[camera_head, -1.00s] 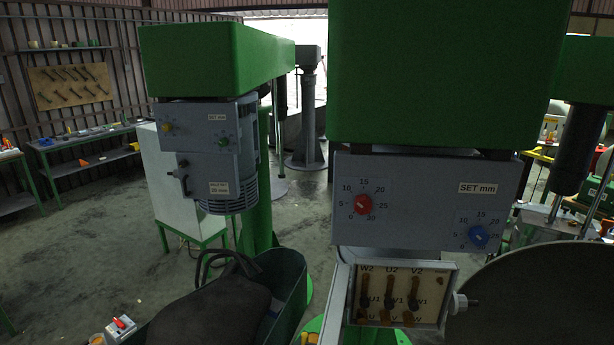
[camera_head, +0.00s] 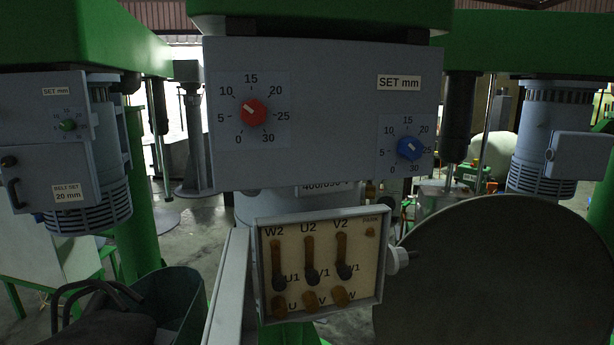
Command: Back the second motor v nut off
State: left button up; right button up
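An open terminal box (camera_head: 375,300) of a motor faces me at the lower centre. Its cream board has top labels W2, U2 and V2, middle labels U1, V1 and W1, and bottom labels U, V and W. Brass-coloured links run down from the top row to dark nuts in the middle row. The V terminal (camera_head: 311,299) is the middle brownish piece of the bottom row, beside the letter V; its nut is too small to tell apart. Neither of my grippers is in view.
A grey panel (camera_head: 320,140) with a red dial (camera_head: 253,112) and a blue dial (camera_head: 410,148) hangs above the box. A pale upright strip (camera_head: 228,290) stands left of it. A large dark disc (camera_head: 500,275) fills the lower right. A green tub (camera_head: 180,300) is lower left.

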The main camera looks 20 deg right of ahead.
aim_at(312, 304)
jog(key=z, duration=2)
jog(key=i, duration=2.55)
jog(key=u, duration=3.45)
